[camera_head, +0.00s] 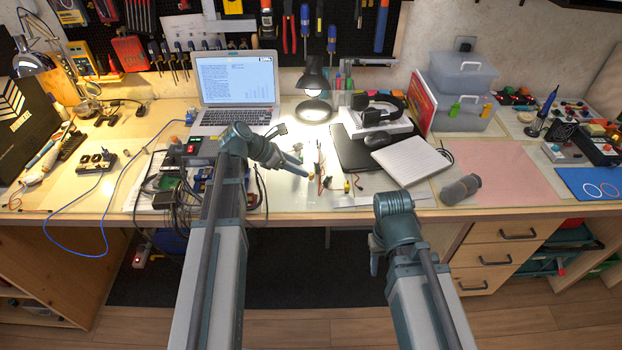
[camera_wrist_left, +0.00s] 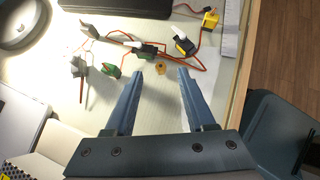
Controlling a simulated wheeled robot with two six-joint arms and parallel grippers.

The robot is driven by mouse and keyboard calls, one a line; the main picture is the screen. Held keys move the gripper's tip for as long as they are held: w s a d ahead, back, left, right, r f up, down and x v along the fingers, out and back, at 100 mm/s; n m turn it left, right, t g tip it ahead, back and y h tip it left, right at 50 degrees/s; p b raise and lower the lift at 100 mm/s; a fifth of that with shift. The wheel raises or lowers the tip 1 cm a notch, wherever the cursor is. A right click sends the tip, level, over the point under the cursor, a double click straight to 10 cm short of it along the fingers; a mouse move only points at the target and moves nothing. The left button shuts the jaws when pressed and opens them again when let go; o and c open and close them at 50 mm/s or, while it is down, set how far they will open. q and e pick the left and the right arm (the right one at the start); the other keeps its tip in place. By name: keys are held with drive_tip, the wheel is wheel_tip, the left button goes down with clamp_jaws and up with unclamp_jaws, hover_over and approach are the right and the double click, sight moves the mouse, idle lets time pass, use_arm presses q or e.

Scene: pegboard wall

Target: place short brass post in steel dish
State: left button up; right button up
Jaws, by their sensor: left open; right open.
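A small brass-coloured piece (camera_wrist_left: 160,68) stands on the table just beyond and between my left fingertips in the left wrist view. It may be the short brass post seen from above; it is too small to be sure. My left gripper (camera_head: 304,169) is open and empty above the front middle of the table; its parted fingers (camera_wrist_left: 160,76) fill the left wrist view's middle. My right gripper (camera_head: 375,264) is mostly hidden behind its own arm, low in front of the table edge, with nothing visible in it. I cannot pick out the steel dish in either view.
Small servos with red wires (camera_wrist_left: 145,50) lie close beyond my left fingertips. A lamp (camera_head: 313,108), a laptop (camera_head: 237,85), a white keyboard-like slab (camera_head: 411,160) and a grey roll (camera_head: 461,189) surround the area. The pink mat (camera_head: 500,165) is mostly clear.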

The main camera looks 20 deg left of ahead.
sight(307, 180)
use_arm(q)
drive_tip(key=b+x, duration=0.3)
drive_tip(key=x, duration=0.1)
drive_tip(key=shift+s+f+b, duration=0.1)
drive_tip(key=shift+f+b, duration=0.3)
drive_tip(key=shift+f, duration=0.15)
drive_tip(key=shift+d+f, duration=0.15)
drive_tip(key=shift+f, duration=0.05)
drive_tip(key=shift+r, duration=0.1)
drive_tip(key=shift+c, duration=0.3)
clamp_jaws()
